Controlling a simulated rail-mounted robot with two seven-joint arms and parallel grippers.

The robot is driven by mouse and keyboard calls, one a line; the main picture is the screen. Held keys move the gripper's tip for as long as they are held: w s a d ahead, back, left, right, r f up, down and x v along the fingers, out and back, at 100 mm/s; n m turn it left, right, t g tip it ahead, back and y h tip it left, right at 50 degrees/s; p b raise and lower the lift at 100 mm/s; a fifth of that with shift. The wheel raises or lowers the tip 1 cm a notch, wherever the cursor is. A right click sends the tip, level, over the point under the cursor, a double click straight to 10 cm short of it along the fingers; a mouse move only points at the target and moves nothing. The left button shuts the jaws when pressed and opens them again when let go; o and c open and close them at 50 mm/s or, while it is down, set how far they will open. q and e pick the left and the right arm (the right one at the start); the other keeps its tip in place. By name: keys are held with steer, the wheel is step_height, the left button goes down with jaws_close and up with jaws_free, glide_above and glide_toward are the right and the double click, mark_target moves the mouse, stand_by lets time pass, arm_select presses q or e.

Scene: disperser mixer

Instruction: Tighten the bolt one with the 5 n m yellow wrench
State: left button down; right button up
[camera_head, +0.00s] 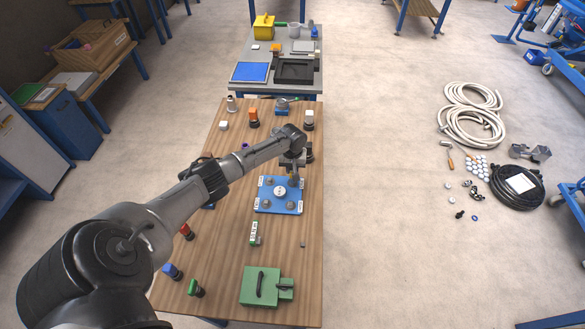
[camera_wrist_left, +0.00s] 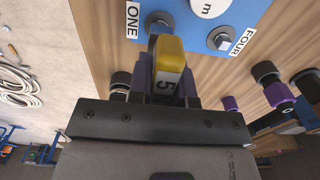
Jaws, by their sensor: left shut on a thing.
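My left gripper (camera_head: 293,172) reaches over the blue plate (camera_head: 266,206) on the wooden table. In the left wrist view the gripper (camera_wrist_left: 165,90) is shut on the yellow wrench (camera_wrist_left: 170,50), whose end carries a "5". Bolt one (camera_wrist_left: 158,22) sits on the plate beside the label "ONE", just beyond the wrench end. The wrench overlaps the lower edge of the bolt in that view; I cannot tell whether they touch. Bolt four (camera_wrist_left: 221,38) sits to its right. In the head view the wrench is too small to make out. My right gripper is not in view.
A green block with black handles (camera_head: 262,290) and a green labelled tool (camera_head: 255,233) lie nearer me. Red (camera_head: 187,231), blue (camera_head: 173,271) and green (camera_head: 195,288) tools stand along the left edge. Orange (camera_head: 253,117) and white (camera_head: 308,119) ones stand at the back.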

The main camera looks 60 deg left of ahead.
arm_select(q)
steer(key=shift+f+b, duration=0.4)
steer(key=shift+f, duration=0.35)
steer(key=c, duration=1)
jaws_free()
steer(key=shift+o, duration=0.2)
step_height(320, 180, up, 12)
steer(key=shift+r+p, duration=0.2)
steer(key=shift+p, duration=0.75)
steer(key=shift+r, duration=0.75)
